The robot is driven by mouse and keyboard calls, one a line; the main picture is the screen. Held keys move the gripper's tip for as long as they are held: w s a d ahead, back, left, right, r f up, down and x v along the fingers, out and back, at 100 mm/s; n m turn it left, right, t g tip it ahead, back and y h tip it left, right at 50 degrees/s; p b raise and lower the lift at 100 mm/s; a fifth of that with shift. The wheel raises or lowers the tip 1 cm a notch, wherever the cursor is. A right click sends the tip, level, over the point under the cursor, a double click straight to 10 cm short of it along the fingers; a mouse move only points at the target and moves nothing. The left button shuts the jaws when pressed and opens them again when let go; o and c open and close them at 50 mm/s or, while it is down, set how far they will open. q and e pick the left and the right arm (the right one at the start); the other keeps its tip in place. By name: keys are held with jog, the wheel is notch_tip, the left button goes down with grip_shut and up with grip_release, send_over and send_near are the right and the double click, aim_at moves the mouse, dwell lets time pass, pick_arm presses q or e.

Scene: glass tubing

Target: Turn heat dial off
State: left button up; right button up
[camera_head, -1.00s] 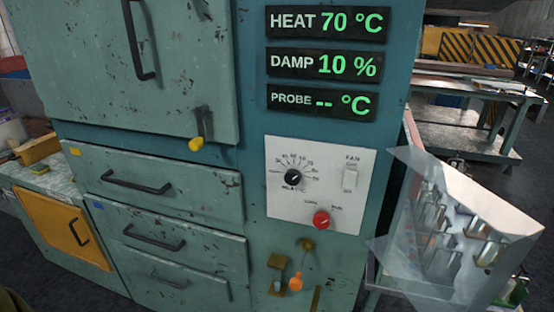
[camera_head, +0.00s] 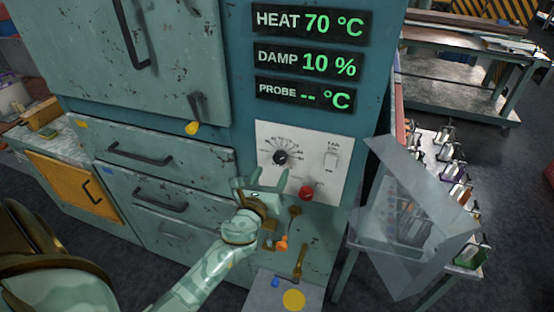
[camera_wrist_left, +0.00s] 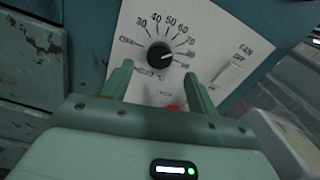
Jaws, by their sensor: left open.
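The heat dial (camera_head: 281,157) is a black round knob with a white pointer on a white control panel (camera_head: 313,139). It also shows in the left wrist view (camera_wrist_left: 159,55), with numbers around it and an off mark at its left; its pointer aims to the right. The heat display (camera_head: 310,22) reads 70 °C. My left gripper (camera_head: 262,178) is open and empty, just below the dial. In the left wrist view its two fingers (camera_wrist_left: 158,82) stand either side of the space below the dial, not touching it. My right gripper is not in view.
A red knob (camera_head: 306,193) and a white fan switch (camera_head: 331,159) are on the same panel. An orange-tipped lever (camera_head: 281,243) is below. A clear shield (camera_head: 410,215) stands at the right beside a rack of metal holders. Drawers (camera_head: 165,155) lie to the left.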

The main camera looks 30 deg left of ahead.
aim_at(279, 159)
pick_arm(q)
jog(key=x, duration=0.5)
jog(key=shift+w, duration=0.35)
jog(key=c, duration=1)
